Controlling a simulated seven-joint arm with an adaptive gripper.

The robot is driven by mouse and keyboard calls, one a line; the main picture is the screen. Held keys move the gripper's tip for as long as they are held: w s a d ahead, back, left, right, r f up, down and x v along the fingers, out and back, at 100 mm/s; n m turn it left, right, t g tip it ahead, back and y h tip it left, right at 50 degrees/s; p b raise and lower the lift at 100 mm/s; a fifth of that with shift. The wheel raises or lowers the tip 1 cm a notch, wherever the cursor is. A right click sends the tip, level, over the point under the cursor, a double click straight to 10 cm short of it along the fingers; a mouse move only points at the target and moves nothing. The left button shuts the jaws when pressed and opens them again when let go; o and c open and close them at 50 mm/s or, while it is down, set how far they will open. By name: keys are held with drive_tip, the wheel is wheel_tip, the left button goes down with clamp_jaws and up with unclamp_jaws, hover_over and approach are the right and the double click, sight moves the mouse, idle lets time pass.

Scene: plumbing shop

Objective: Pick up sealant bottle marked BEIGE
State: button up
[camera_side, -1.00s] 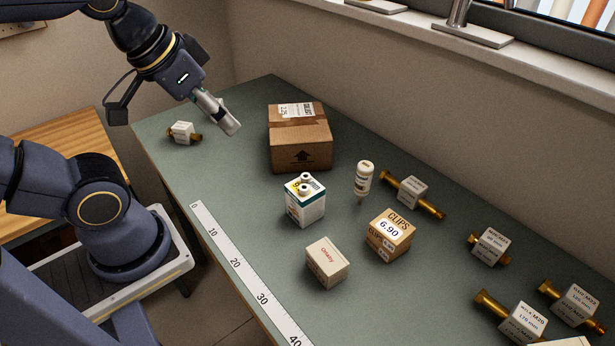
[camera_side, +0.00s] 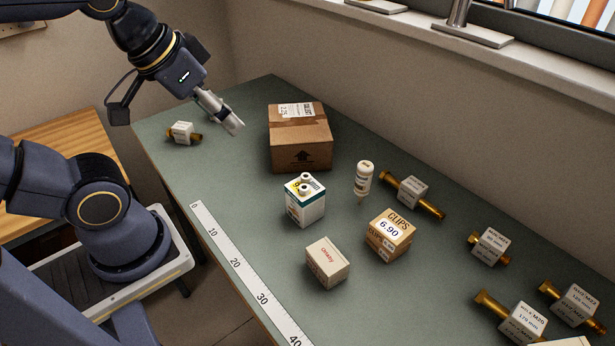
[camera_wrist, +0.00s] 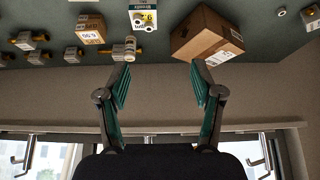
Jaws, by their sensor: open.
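A small white bottle (camera_side: 364,179) with a brownish band stands on the green bench, right of the large carton. Its lettering is too small to read; it is the only such bottle in view. In the wrist view the bottle (camera_wrist: 130,47) shows near the top, just beyond the left fingertip. My gripper (camera_side: 236,128) hangs above the bench, left of the carton and well apart from the bottle. In the wrist view my gripper (camera_wrist: 160,76) has its two green-padded fingers spread, with nothing between them.
The large carton (camera_side: 300,147) stands between gripper and bottle. Near the bottle are a white-green box (camera_side: 305,204), a CLIPS box (camera_side: 389,237) and a brass bolt with a white tag (camera_side: 411,192). A pale box (camera_side: 327,264) is nearer the front. The wall runs behind.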

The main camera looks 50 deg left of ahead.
wheel_tip(320, 180, up, 2)
drive_tip(key=w+t, duration=0.1)
drive_tip(key=w, duration=0.1)
drive_tip(key=m+g, duration=0.2)
hover_over(360, 171)
drive_tip(key=s, duration=0.4)
wheel_tip(360, 171, down, 11)
drive_tip(key=shift+h, duration=0.3)
drive_tip(key=x, duration=1)
drive_tip(key=shift+s+a+f, duration=0.1)
drive_tip(key=shift+s+a, duration=0.1)
drive_tip(key=shift+a, duration=0.05)
drive_tip(key=shift+w+x, duration=0.15)
drive_tip(key=shift+x, duration=1.35)
drive_tip(key=shift+w+x, duration=0.1)
drive_tip(key=shift+x, duration=1.35)
drive_tip(key=shift+a, duration=0.1)
clamp_jaws()
